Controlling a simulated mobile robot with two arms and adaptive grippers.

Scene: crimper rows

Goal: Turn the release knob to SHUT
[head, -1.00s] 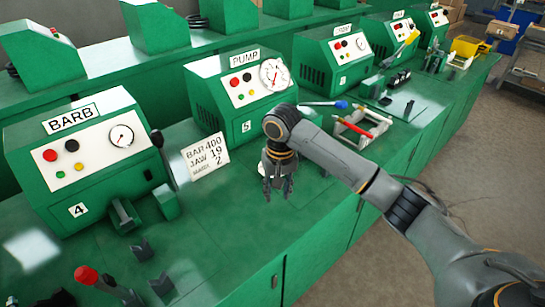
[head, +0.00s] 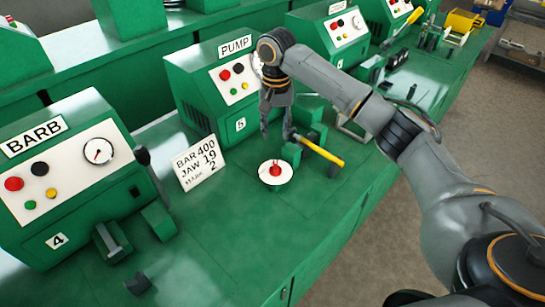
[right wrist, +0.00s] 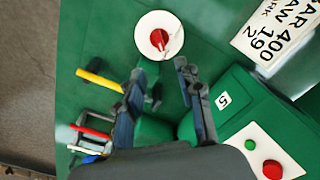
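The release knob (head: 275,169) is a small red knob on a round white dial plate (head: 265,180), low on the green bench in front of the PUMP unit. It also shows in the right wrist view, where the red knob (right wrist: 156,38) sits on the white disc (right wrist: 146,22); marks on the disc are too small to read. My right gripper (head: 276,132) hangs above and behind the knob, in front of the PUMP unit, empty. In the right wrist view its two fingers (right wrist: 158,75) are apart and clear of the knob. My left gripper is not in view.
A yellow-handled lever (head: 322,151) stands just right of the dial. A card (head: 200,161) reading BAR 400, JAW 19 leans at its left. The PUMP unit (head: 190,75) and BARB unit (head: 75,215) stand along the bench. Bare bench top (head: 225,235) lies in front.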

